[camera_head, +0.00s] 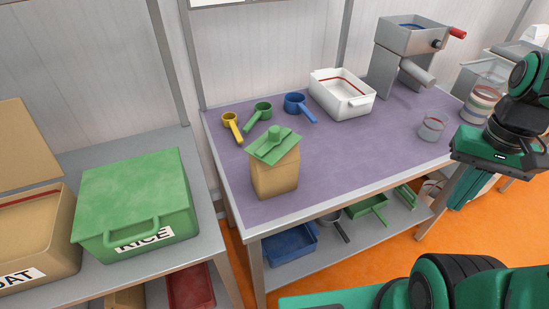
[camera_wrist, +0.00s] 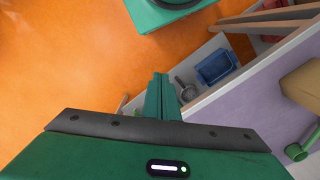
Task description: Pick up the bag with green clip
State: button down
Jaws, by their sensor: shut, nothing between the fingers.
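The brown paper bag (camera_head: 274,180) stands upright on the purple-topped table, near its front left corner. A green clip (camera_head: 274,146) sits across its top. My gripper (camera_head: 460,199) is at the right of the head view, well apart from the bag, by the table's front right edge. Its fingers (camera_wrist: 160,84) are together and empty, over the orange floor and lower shelf in the wrist view.
Yellow (camera_head: 231,126), green (camera_head: 259,112) and blue (camera_head: 298,106) scoops lie behind the bag. A white bin (camera_head: 342,93), a grey machine (camera_head: 404,62) and a clear jar (camera_head: 432,128) stand farther right. A green RICE box (camera_head: 137,200) is on the left table. The table's middle is clear.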

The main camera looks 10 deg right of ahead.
aim_at(268, 181)
jog(key=k, duration=0.95)
jog(key=z, duration=0.55)
jog(key=i, duration=0.5)
jog(key=u, duration=0.05)
